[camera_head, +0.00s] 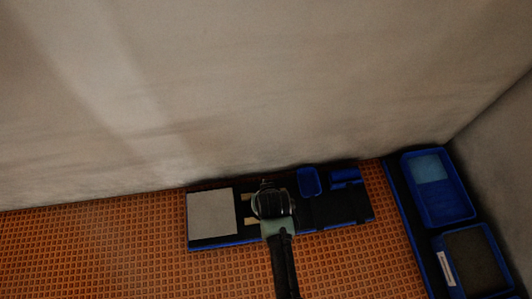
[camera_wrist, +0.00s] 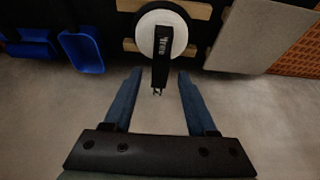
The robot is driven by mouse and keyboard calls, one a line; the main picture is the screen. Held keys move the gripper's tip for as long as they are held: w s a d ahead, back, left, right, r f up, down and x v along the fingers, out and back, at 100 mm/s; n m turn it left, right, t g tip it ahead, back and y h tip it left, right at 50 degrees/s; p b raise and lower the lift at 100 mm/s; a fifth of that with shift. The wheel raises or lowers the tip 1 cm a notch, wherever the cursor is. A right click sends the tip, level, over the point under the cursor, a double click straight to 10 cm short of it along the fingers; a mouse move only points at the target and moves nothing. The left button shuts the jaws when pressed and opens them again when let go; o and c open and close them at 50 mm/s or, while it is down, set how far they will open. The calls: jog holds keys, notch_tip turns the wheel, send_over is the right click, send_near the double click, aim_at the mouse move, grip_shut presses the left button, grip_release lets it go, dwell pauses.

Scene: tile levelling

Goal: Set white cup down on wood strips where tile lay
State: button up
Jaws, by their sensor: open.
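The white cup (camera_wrist: 146,38) is a white disc with a dark rim, seen in the wrist view. A black bar with pale lettering extends from it toward my gripper (camera_wrist: 159,76). The cup lies across two wood strips (camera_wrist: 198,9), which also show in the head view (camera_head: 248,197). My gripper is open, its two blue fingers apart, with the black bar's end between the tips and the cup just beyond them. In the head view my arm covers most of the cup's place. The light grey square tile (camera_head: 212,213) lies left of the strips; it also shows in the wrist view (camera_wrist: 262,35).
A blue scoop-like bin (camera_head: 310,182) stands right of my arm, on the black board with blue edge. Blue trays (camera_head: 436,216) stand at the far right by the wall. A pale wall (camera_head: 250,90) rises behind. The orange grid floor (camera_head: 100,250) is clear at the left.

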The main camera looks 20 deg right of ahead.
jog(key=p+v, duration=0.5)
jog(key=v, duration=0.4)
dwell(0.3)
